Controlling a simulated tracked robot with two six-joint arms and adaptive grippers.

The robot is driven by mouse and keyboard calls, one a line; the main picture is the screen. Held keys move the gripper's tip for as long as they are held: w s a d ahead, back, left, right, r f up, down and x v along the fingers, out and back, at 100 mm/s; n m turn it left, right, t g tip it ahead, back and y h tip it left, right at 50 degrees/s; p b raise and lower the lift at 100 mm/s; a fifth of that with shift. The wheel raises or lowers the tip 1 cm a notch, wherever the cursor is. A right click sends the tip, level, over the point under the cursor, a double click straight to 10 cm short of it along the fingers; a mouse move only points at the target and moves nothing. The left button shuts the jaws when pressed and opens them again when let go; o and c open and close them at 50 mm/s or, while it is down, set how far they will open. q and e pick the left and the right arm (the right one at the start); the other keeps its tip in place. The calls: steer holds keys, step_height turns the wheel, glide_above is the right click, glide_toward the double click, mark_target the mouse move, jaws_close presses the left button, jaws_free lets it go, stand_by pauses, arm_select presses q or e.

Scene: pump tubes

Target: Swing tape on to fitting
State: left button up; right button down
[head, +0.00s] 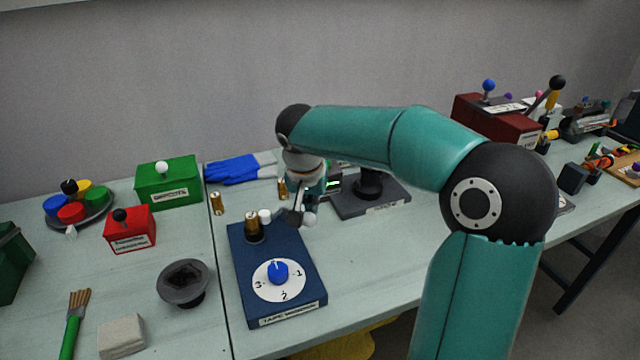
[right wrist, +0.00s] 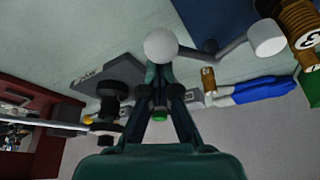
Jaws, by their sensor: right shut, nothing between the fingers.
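The blue tape winder box (head: 243,262) stands on the table with a blue knob (head: 278,271) on a numbered dial. A brass fitting (head: 252,221) stands upright in a dark holder at its back; it also shows at the wrist view's top right (right wrist: 296,16). The white tape roll (head: 265,215) sits on a bent grey swing arm (head: 292,216), close beside the fitting; I cannot tell whether they touch. The arm's white ball handle (right wrist: 160,45) is right at the tips of my right gripper (head: 303,204), which is shut with nothing between its fingers. My left gripper is not in view.
Two loose brass fittings (head: 216,203) (head: 283,189) stand behind the box. A dark grey stand (head: 350,207) is behind right. Blue gloves (head: 232,169) lie at the back.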

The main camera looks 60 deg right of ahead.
steer(key=shift+a, duration=0.1)
steer(key=w+d+r+p, duration=0.1)
steer(key=w+d+p, duration=0.1)
steer(key=d, duration=0.2)
steer(key=v, duration=0.9)
steer(key=shift+s+a+r, duration=0.25)
steer(key=shift+s, duration=0.05)
